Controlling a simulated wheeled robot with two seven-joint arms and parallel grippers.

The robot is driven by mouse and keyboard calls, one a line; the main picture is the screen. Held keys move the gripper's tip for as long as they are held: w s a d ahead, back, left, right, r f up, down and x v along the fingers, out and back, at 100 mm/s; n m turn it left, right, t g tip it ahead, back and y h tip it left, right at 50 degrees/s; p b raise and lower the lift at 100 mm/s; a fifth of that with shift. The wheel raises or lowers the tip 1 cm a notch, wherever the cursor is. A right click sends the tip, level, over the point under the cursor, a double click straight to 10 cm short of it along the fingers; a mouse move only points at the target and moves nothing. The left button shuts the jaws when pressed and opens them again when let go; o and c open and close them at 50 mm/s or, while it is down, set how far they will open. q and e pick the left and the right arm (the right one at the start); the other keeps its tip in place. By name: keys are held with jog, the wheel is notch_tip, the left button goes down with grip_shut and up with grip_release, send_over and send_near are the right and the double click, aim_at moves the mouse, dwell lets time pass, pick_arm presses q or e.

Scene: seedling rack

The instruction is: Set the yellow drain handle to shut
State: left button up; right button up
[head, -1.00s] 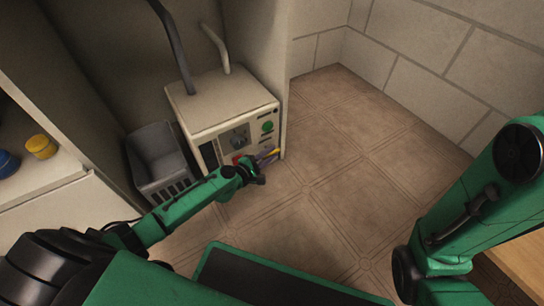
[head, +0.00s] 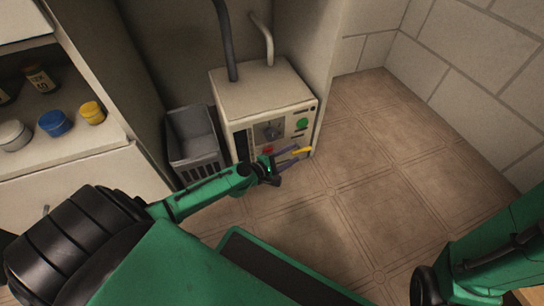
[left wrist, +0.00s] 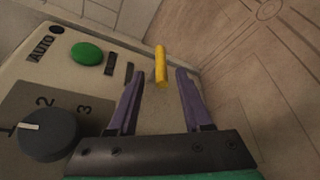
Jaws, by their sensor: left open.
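The yellow drain handle (head: 302,150) sticks out from the lower right of the front of a cream control box (head: 262,92). In the left wrist view the yellow handle (left wrist: 161,66) stands between and just beyond the tips of my left gripper's purple fingers. My left gripper (head: 288,152) is open at the box front, with the fingers (left wrist: 157,82) on either side of the handle's line; I cannot tell whether they touch it. My right arm shows at the lower right, but its gripper is not in view.
The box front has a green button (left wrist: 87,54) and a dark dial (left wrist: 48,134) with numbers. A grey basket (head: 193,140) stands left of the box. Shelves with a yellow jar (head: 92,112) and a blue jar (head: 54,123) are at the left. Tiled floor on the right is clear.

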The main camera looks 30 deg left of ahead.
pick_arm(q)
jog(key=b+v, duration=0.1)
jog(key=v, duration=0.9)
jog(key=shift+b, duration=0.3)
jog(key=shift+s+r, duration=0.1)
